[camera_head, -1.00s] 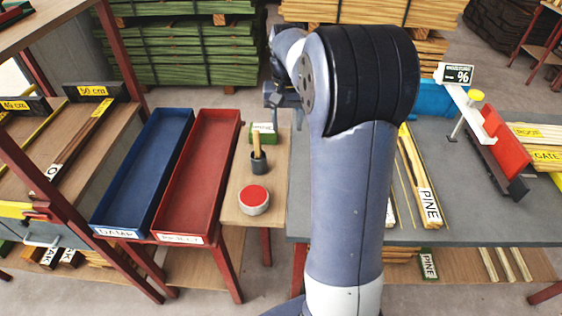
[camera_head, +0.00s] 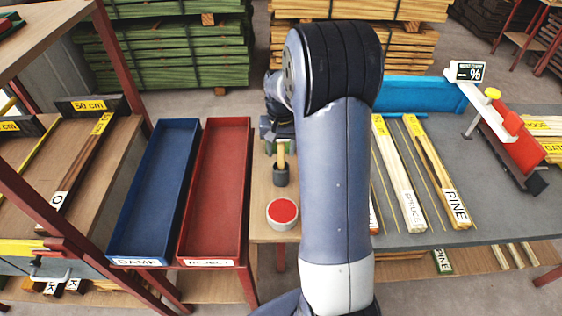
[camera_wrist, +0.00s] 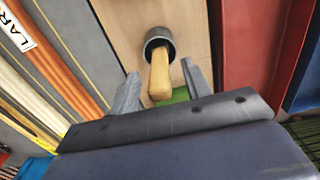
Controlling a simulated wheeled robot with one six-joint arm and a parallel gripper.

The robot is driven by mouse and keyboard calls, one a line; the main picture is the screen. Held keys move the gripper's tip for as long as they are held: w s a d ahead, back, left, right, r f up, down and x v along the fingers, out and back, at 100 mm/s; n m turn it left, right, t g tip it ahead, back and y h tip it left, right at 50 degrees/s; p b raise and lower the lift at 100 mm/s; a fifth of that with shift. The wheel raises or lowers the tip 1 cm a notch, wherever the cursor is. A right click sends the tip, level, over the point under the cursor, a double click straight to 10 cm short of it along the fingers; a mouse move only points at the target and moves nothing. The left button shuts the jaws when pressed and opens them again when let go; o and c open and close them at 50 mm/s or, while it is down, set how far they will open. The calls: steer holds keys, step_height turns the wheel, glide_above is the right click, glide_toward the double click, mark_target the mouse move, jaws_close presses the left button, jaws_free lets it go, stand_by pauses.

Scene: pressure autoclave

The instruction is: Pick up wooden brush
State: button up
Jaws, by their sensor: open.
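The wooden brush (camera_head: 281,156) stands handle up in a dark cup (camera_head: 281,178) on the narrow wooden table; its lower end is hidden in the cup. In the wrist view its pale handle (camera_wrist: 160,76) points toward the camera from the dark cup (camera_wrist: 158,40). My gripper (camera_wrist: 160,80) is open, with one finger on each side of the handle in that view and nothing held. In the head view my gripper (camera_head: 278,135) is just behind and above the brush, partly hidden by my arm.
A red-topped tin (camera_head: 282,212) stands in front of the cup. Red (camera_head: 214,200) and blue (camera_head: 155,195) trays lie to the left. A grey table (camera_head: 440,225) with labelled wood strips is on the right. A green thing (camera_wrist: 180,95) lies beyond the handle in the wrist view.

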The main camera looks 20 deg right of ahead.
steer(key=shift+c, duration=0.3)
jaws_close()
stand_by(0.3)
